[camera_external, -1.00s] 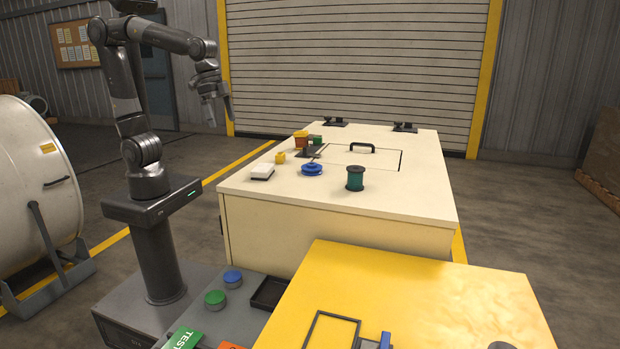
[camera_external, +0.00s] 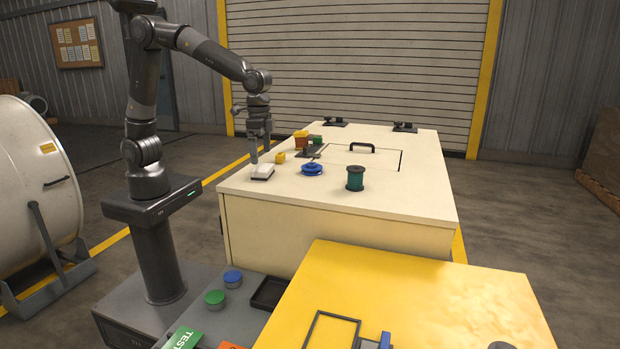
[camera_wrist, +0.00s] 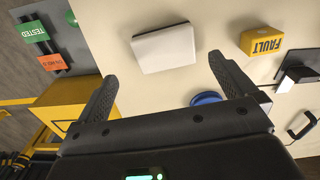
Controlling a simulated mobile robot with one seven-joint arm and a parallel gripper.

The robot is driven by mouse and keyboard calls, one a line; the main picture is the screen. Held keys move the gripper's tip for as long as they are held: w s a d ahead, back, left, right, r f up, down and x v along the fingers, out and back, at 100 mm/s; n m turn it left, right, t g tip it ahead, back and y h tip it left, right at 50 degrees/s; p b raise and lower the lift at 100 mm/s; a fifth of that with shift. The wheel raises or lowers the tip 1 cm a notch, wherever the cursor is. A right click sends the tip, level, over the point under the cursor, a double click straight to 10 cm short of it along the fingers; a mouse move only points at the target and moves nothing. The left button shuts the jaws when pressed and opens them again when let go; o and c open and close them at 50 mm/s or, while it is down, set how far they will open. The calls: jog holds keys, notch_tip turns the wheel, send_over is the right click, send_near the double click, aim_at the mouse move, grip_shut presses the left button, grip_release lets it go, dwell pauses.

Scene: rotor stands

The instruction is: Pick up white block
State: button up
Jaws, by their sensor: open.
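The white block (camera_external: 262,172) lies flat near the left edge of the cream cabinet top (camera_external: 410,195). My gripper (camera_external: 260,158) is open and hangs pointing down just above the white block in the external view. In the wrist view the white block (camera_wrist: 165,48) lies beyond and between the two spread fingers of my gripper (camera_wrist: 160,85), and no finger appears to touch it. The exact height gap cannot be told.
A yellow block (camera_external: 280,157), marked FAULT in the wrist view (camera_wrist: 262,40), sits close behind the white block. A blue spool (camera_external: 312,169) is to its right, and a green spool (camera_external: 355,178) stands farther right. A black handle (camera_external: 362,148) rises from the top.

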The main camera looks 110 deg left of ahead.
aim_at(263, 167)
jog(key=shift+a+f, duration=0.2)
jog(key=shift+f, duration=1.35)
jog(key=shift+a+f, duration=0.15)
jog(key=shift+f, duration=1.35)
jog(key=shift+c, duration=0.4)
jog(key=c, duration=0.9)
jog(key=shift+c, duration=0.3)
jog(key=shift+r, duration=0.15)
